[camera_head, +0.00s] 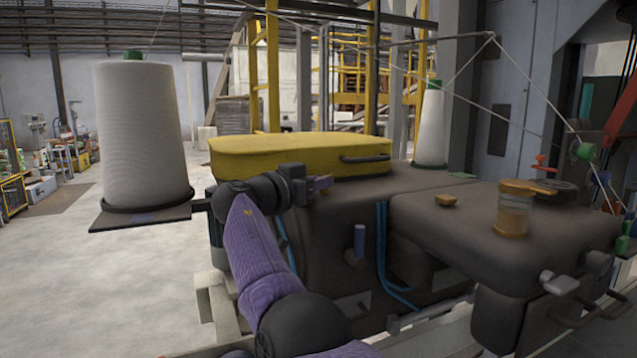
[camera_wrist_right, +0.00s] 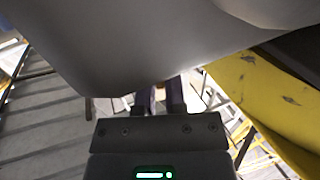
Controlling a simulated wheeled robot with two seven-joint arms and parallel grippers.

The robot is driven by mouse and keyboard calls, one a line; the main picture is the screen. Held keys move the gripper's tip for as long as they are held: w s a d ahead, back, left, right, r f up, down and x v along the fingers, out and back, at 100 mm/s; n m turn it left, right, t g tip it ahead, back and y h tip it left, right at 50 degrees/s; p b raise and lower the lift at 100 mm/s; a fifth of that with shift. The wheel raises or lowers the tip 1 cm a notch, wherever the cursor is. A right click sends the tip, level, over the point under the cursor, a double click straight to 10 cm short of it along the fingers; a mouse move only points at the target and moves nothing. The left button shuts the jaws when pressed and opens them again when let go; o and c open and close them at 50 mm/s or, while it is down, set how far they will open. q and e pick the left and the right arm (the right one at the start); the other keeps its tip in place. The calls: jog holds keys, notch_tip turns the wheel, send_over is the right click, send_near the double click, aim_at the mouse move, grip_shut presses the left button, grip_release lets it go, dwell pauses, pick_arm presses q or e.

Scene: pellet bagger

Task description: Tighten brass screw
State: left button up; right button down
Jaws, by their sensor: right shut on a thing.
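My right gripper (camera_head: 320,183) is at the front of the dark machine, just below the yellow cover. Its purple fingers (camera_wrist_right: 162,98) show in the right wrist view, close together under a large pale grey surface. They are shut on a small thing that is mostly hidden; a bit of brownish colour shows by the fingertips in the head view. I cannot make out the brass screw for certain. A small brass-coloured knob (camera_head: 446,200) sits on top of the machine's right part, apart from the gripper. My left gripper is not in view.
The dark machine body (camera_head: 440,225) fills the middle and right, with its yellow cover (camera_head: 290,152) on top. A large thread cone (camera_head: 140,130) stands at left on a plate (camera_head: 140,215). An amber jar (camera_head: 513,208) stands at right. Floor is open at far left.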

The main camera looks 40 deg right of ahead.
jog(key=c, duration=0.7)
grip_release()
jog(key=shift+a, duration=0.1)
jog(key=shift+a, duration=0.1)
jog(key=a, duration=0.9)
jog(key=shift+s+a+p, duration=0.35)
jog(key=shift+p, duration=0.1)
